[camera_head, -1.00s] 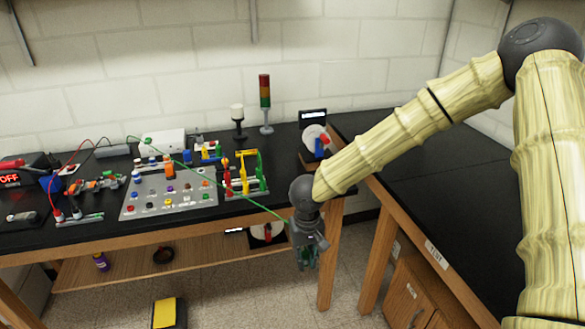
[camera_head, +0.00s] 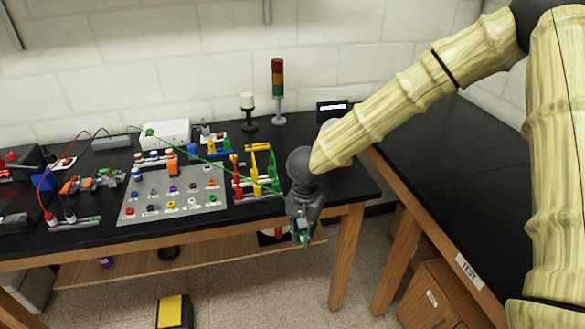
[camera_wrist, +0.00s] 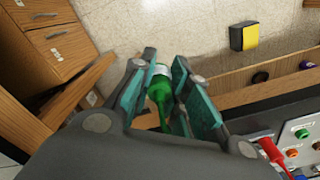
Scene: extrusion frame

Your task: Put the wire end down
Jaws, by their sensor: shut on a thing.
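My gripper (camera_head: 302,232) hangs pointing down at the front edge of the black-topped bench, just right of the grey panel. In the wrist view my gripper (camera_wrist: 163,85) is shut on the green wire end (camera_wrist: 160,88), a green plug with a pale tip between the two teal pads. The green wire (camera_head: 190,152) runs from the white box at the back across the bench toward my gripper. In the head view the plug itself is mostly hidden by the fingers.
The grey panel (camera_head: 168,205) with coloured sockets and the red, yellow and green levers (camera_head: 256,170) stand left of my gripper. A signal tower (camera_head: 278,85) stands behind. The right bench top (camera_head: 450,160) is bare. A yellow-topped box (camera_head: 172,311) is on the floor.

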